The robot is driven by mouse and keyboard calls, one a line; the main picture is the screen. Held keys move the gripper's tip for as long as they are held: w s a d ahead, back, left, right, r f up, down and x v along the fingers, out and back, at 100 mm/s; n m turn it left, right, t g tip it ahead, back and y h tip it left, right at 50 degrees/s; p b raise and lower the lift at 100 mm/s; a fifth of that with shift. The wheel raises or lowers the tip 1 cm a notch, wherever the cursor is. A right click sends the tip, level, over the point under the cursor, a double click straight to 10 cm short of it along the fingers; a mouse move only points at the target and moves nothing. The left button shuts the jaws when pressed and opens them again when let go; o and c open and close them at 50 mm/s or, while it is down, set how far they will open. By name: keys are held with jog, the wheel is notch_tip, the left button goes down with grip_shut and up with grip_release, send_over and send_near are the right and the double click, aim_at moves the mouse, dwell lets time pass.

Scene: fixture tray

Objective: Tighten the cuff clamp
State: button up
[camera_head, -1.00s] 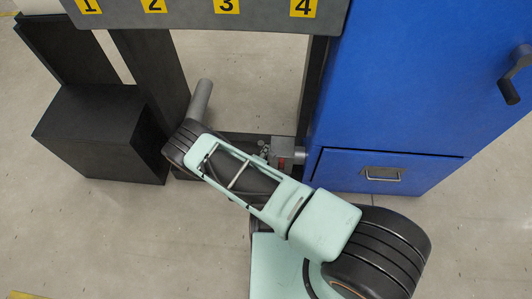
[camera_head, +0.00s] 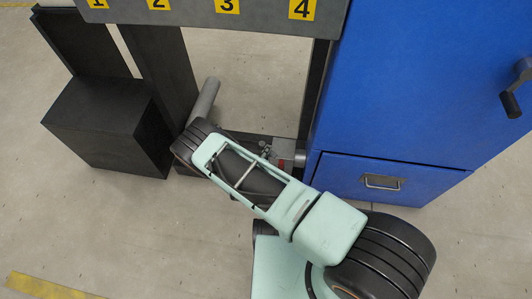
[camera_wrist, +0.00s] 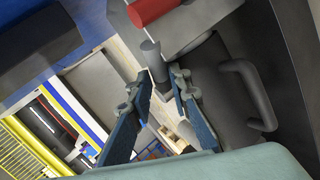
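My gripper (camera_wrist: 157,82) shows in the wrist view with its two dark blue fingers apart. A grey rounded post (camera_wrist: 153,60) stands between and just beyond the fingertips; I cannot tell whether they touch it. A red cylinder (camera_wrist: 152,8) lies above it at the top edge, with a thin rod nearby. Which of these belongs to the cuff clamp is not clear. My gripper does not show in the head view, where my arm covers the area near the fitting.
A blue cabinet (camera_head: 400,90) with a drawer and a crank handle stands at the right. A grey panel with numbered yellow labels (camera_head: 190,12) crosses the top. A black box (camera_head: 105,125) stands at the left. A dark grey handle (camera_wrist: 250,90) is right of my fingers in the wrist view.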

jog(key=o, duration=0.3)
jog(key=shift+s, duration=0.1)
jog(key=v, duration=1.2)
jog(key=shift+c, duration=0.2)
